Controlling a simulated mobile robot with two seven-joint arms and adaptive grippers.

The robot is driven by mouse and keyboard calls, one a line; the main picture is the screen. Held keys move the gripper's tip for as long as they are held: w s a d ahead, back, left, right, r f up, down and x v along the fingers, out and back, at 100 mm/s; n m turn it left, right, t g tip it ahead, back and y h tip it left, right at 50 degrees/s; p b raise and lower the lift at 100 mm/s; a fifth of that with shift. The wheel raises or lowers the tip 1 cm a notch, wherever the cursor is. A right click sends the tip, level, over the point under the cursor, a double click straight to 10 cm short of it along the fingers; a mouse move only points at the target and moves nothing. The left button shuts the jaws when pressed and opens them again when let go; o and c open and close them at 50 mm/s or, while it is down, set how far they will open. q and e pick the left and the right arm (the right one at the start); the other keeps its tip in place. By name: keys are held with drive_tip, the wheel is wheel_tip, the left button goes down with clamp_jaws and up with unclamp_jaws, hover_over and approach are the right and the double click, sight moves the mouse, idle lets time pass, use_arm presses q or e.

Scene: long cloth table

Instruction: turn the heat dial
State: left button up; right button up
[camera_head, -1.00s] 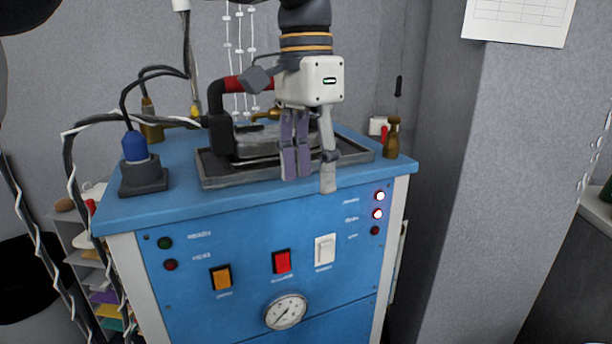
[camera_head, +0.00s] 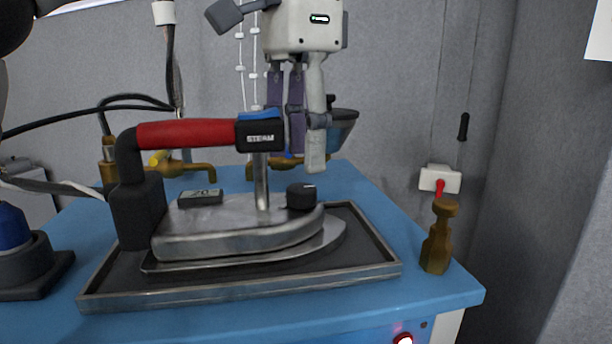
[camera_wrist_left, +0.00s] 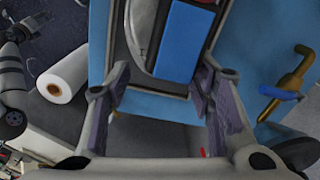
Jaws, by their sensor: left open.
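The heat dial (camera_head: 301,196) is a small black round knob with a pale mark, on the front right of the metal steam iron (camera_head: 235,232). The iron has a red handle (camera_head: 187,134) and a small display (camera_head: 200,197) that seems to read 20. It rests in a dark metal-rimmed tray (camera_head: 240,292). My left gripper (camera_head: 297,160) hangs fingers down above the dial, apart from it. Its exact depth relative to the dial is unclear. In the left wrist view the gripper (camera_wrist_left: 163,115) has its fingers wide apart with nothing held.
A brass fitting (camera_head: 439,237) stands at the blue table's right corner. A blue plug in a black base (camera_head: 30,262) is at the left. Brass taps (camera_head: 183,168) stand behind the iron. A white wall box (camera_head: 440,179) is at the right.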

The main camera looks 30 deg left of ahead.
sight(301, 187)
use_arm(q)
wheel_tip(301, 187, down, 4)
drive_tip(key=shift+f, duration=0.2)
use_arm(e)
drive_tip(key=shift+s+f, duration=0.2)
drive_tip(key=shift+f, duration=0.15)
use_arm(q)
clamp_jaws()
drive_tip(key=shift+r+m, duration=0.2)
drive_tip(key=shift+m, duration=0.2)
drive_tip(key=shift+m+p, duration=0.5)
drive_tip(key=shift+m, duration=0.1)
drive_tip(key=shift+w+f+m, duration=0.1)
drive_tip(key=shift+f+m, duration=0.1)
drive_tip(key=shift+m, duration=1.7)
use_arm(e)
drive_tip(key=shift+w+r+t, duration=0.3)
drive_tip(key=shift+w+r, duration=0.55)
drive_tip(key=shift+w, duration=0.05)
